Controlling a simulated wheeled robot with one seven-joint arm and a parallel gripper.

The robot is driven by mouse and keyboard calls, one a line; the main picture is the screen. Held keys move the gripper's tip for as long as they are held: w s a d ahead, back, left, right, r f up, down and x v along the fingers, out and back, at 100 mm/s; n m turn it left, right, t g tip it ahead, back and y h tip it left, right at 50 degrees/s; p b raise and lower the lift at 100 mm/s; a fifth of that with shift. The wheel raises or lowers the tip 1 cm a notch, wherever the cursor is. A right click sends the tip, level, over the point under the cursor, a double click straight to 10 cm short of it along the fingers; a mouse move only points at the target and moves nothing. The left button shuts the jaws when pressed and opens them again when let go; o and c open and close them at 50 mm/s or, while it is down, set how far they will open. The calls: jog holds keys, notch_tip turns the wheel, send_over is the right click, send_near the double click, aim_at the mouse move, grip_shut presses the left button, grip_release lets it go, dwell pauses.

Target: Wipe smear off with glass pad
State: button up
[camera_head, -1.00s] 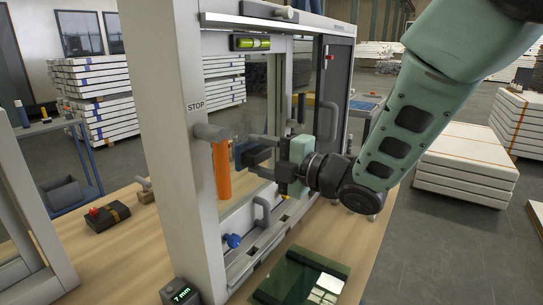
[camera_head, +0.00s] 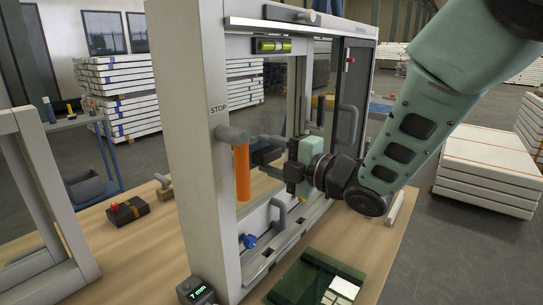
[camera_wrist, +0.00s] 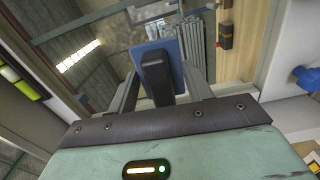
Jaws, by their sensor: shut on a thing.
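My gripper (camera_head: 270,155) is shut on the glass pad (camera_head: 264,150), in front of the glass pane of the grey frame (camera_head: 187,130). In the wrist view the pad (camera_wrist: 186,72) is a blue plate with a black grip (camera_wrist: 156,78), held between the two fingers of my gripper (camera_wrist: 160,82). The pad is just right of the orange handle in the head view. Whether it touches the pane cannot be told. I cannot clearly make out a smear; reflections and things behind the glass show around the pad.
An orange handle (camera_head: 242,172), a grey pull handle (camera_head: 348,123) and a blue knob (camera_head: 249,241) stick out from the frame. A black box with a red button (camera_head: 128,210) is at left.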

jog(key=shift+x, duration=0.9)
jog(key=shift+w+d+b, duration=0.75)
jog(key=shift+w+d, duration=0.6)
jog(key=shift+w, duration=0.2)
jog(key=shift+w, duration=0.1)
